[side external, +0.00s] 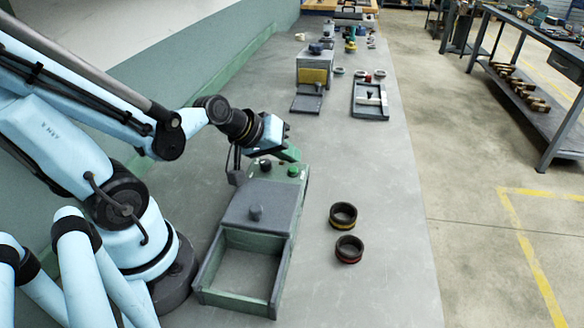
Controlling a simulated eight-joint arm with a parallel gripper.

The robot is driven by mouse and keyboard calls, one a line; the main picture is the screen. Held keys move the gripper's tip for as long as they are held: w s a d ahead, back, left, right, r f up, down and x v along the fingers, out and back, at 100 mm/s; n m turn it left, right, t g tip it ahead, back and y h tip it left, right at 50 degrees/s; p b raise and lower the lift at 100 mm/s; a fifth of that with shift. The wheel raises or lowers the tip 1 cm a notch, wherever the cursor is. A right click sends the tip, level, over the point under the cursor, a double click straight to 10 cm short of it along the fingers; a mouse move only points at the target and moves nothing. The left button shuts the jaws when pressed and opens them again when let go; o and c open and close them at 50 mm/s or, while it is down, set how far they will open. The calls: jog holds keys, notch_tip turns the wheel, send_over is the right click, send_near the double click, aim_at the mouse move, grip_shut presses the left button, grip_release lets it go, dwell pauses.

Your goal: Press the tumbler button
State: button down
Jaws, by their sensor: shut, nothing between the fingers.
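The tumbler (267,200) is a grey box with green edges on the bench in front of my arm. A knobbed grey lid covers its middle. On its far end panel are a green button (293,171) at the right and a dark button (265,165) to its left. My gripper (290,154) is shut and empty, with its green fingers at the far end of the box, just above and beside the buttons. I cannot tell whether the fingertips touch a button. The front compartment (243,270) of the box is open and looks empty.
Two dark rings lie right of the box, one with a yellow band (343,215) and one with a red band (349,249). Farther back stand a yellow and grey machine (314,68) and a grey tray (370,100). The bench between is clear.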

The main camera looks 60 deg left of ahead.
aim_at(289, 170)
jog(key=shift+f, duration=0.1)
jog(key=shift+f, duration=0.3)
jog(key=shift+f, duration=0.5)
dwell(0.8)
jog(key=shift+r, duration=0.95)
jog(key=shift+r, duration=2.5)
